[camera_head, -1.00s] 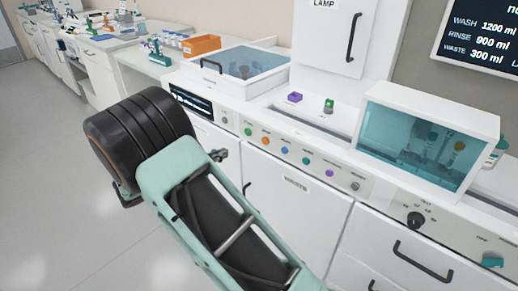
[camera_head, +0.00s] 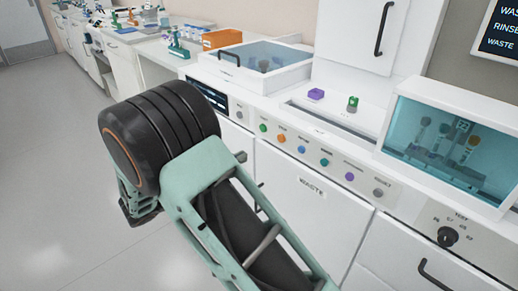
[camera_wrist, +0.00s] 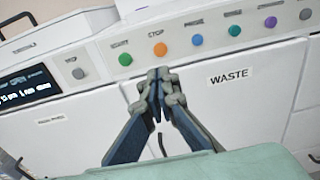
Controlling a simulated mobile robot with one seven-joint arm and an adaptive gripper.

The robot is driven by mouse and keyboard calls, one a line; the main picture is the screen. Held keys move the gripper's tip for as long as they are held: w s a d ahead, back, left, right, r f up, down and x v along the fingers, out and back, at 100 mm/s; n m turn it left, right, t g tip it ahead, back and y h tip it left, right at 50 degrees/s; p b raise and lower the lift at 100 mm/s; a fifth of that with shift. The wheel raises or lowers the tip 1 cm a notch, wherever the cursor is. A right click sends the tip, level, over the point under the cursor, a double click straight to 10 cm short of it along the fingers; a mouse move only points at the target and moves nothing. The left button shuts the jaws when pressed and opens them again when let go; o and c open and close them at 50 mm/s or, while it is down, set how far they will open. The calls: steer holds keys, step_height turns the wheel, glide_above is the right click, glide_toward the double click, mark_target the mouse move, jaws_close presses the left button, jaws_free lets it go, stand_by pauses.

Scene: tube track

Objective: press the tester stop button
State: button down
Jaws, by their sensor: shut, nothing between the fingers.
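The orange stop button (camera_wrist: 160,49) shows in the wrist view under a label reading STOP, on the pale front panel. In the head view it is a small orange dot (camera_head: 281,139) in the button row. My gripper (camera_wrist: 159,74) is shut and empty. Its fingertips appear just below the orange button in the wrist view; I cannot tell whether they touch the panel. In the head view my arm hides most of the gripper.
A green button (camera_wrist: 125,59) is left of the orange one and a blue button (camera_wrist: 197,40) right of it. Below is a white door with a WASTE label (camera_wrist: 230,76). A glass-fronted box (camera_head: 450,135) stands on the right. The floor at left is clear.

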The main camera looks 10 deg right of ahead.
mark_target(280, 138)
steer(key=b+x, duration=0.2)
steer(key=x, duration=1)
steer(key=shift+d, duration=0.15)
steer(key=shift+w+d+r+b, duration=0.1)
steer(key=shift+w+d+b, duration=0.2)
steer(key=shift+w+d, duration=0.2)
steer(key=shift+p+x, duration=0.4)
steer(key=shift+x, duration=0.5)
steer(key=shift+r, duration=0.15)
steer(key=shift+s, duration=0.1)
steer(key=shift+s+a, duration=0.15)
steer(key=shift+a, duration=0.1)
steer(key=f+p+v, duration=0.1)
steer(key=p+v, duration=0.1)
steer(key=v, duration=1.1)
steer(key=shift+s+a+r+p, duration=0.2)
steer(key=shift+a+r+p, duration=0.15)
steer(key=shift+a, duration=0.1)
